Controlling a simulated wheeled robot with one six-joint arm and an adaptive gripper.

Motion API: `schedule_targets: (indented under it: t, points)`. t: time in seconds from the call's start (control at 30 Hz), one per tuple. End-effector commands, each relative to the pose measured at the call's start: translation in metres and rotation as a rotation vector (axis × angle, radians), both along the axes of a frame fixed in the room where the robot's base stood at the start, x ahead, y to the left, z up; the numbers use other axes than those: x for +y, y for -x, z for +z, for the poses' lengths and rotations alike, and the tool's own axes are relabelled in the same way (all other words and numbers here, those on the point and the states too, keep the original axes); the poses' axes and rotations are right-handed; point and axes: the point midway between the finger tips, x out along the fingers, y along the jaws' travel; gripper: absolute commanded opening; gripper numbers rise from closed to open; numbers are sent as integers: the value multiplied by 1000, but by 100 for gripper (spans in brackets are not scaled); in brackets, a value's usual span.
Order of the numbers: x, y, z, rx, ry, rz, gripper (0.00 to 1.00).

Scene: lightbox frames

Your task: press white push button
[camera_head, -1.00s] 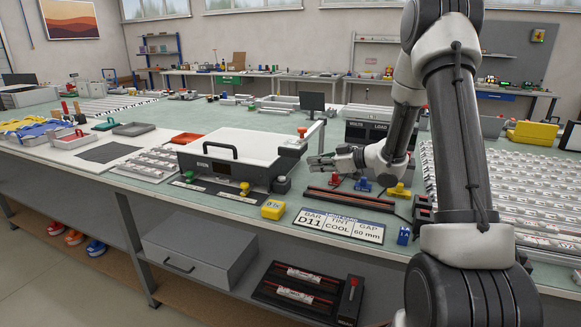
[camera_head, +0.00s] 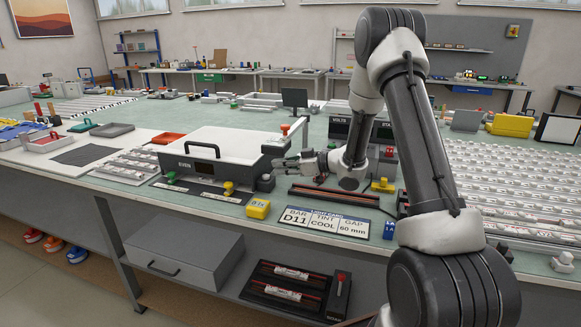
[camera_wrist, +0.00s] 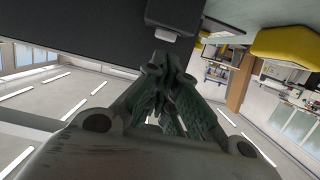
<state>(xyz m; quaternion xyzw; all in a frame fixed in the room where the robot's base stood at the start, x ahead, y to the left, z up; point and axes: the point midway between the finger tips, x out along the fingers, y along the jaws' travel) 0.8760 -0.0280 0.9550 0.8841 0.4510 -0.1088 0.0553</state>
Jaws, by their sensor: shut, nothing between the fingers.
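My gripper (camera_head: 279,164) is shut and empty, held low beside the right end of the white-lidded box (camera_head: 240,141). In the wrist view my closed fingers (camera_wrist: 168,66) point at a dark housing (camera_wrist: 176,13). A small pale grey-white cap (camera_wrist: 163,35) sits on its edge, just beyond the fingertips. It may be the white push button, but I cannot be sure, nor whether the fingers touch it.
A yellow button (camera_head: 228,187) and a green button (camera_head: 171,176) stand before the box. A yellow block (camera_head: 258,208) and the light card (camera_head: 325,221) lie at the bench front. Another yellow knob (camera_head: 383,184) is right of my wrist. Rows of pale bars (camera_head: 510,185) fill the right side.

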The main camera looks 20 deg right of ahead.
Motion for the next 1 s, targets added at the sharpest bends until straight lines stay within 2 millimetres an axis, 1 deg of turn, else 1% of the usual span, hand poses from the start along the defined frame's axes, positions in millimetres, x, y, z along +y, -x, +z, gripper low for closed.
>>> schedule_targets:
  t: [0.03, 0.1, 0.2, 0.3, 0.67, 0.87, 1.0]
  points:
    - [8, -4, -2, 1, 0, 3, 0]
    - [15, -11, -4, -1, 0, 1, 0]
    - [24, -16, -8, 1, 1, 1, 0]
    - [27, -20, -9, 0, 1, -1, 0]
    - [29, -21, -9, 0, 0, -1, 0]
    - [29, -21, -27, 2, 0, 0, 0]
    - [29, -20, -29, 5, 2, -1, 0]
